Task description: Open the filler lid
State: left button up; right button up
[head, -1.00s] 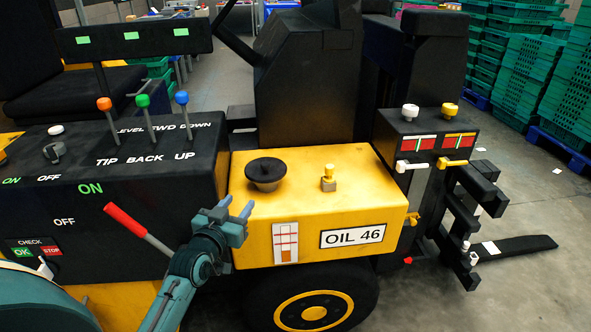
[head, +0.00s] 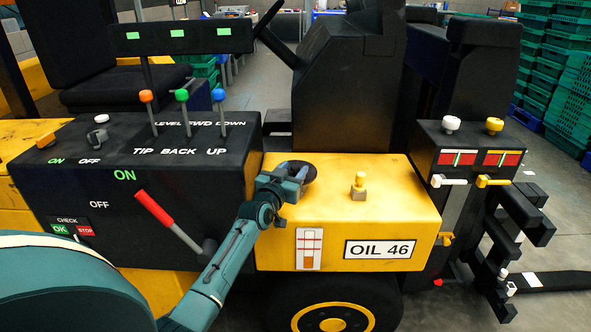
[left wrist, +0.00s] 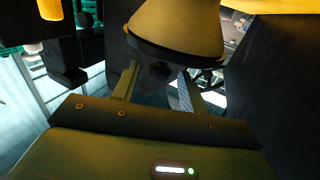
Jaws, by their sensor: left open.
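The filler lid (head: 312,172) is a dark round cap on the left part of the yellow tank's top. My left gripper (head: 292,172) is at its left side in the head view and covers part of it. In the left wrist view, a yellowish tapered neck (left wrist: 178,22) with a black rim shows at the top. A dark knob (left wrist: 160,70) lies just past the rim, between the spread fingers of my left gripper (left wrist: 156,88). The gripper is open. Whether a finger touches the knob cannot be told. My right gripper is not in view.
A brass-yellow fitting (head: 359,186) stands on the tank (head: 410,195) right of the lid. A red-handled lever (head: 155,208) is left of my arm. Colour-knobbed levers (head: 183,97) rise from the black console. A black block (head: 345,80) stands behind the tank.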

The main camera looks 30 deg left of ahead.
pick_arm(q)
jog(key=shift+w+a, duration=0.15)
jog(key=shift+w, duration=0.85)
jog(key=shift+c, duration=0.5)
grip_shut()
